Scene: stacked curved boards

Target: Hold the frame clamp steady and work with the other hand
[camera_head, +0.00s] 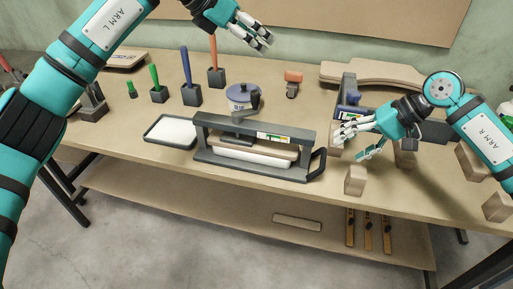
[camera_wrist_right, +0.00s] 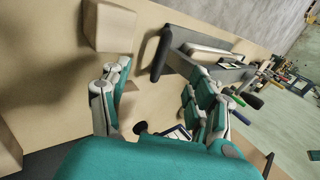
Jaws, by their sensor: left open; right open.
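The dark grey frame clamp (camera_head: 222,124) lies in the middle of the bench, with a black handle at its right end. A tan board over a white piece (camera_head: 256,155) sits inside it. The clamp also shows at the top of the right wrist view (camera_wrist_right: 230,72). My left gripper (camera_head: 262,42) is open and empty, raised over the back of the bench, apart from the clamp. My right gripper (camera_head: 352,146) is open to the right of the clamp, near the wooden blocks. In the wrist view its spread fingers (camera_wrist_right: 155,100) hold nothing.
A wooden block (camera_head: 355,180) stands at the front edge, with other blocks at right. A white-topped tray (camera_head: 172,131) lies left of the clamp. Behind are a blue-grey pot (camera_head: 241,96), tools in dark holders (camera_head: 191,95) and curved boards (camera_head: 372,73).

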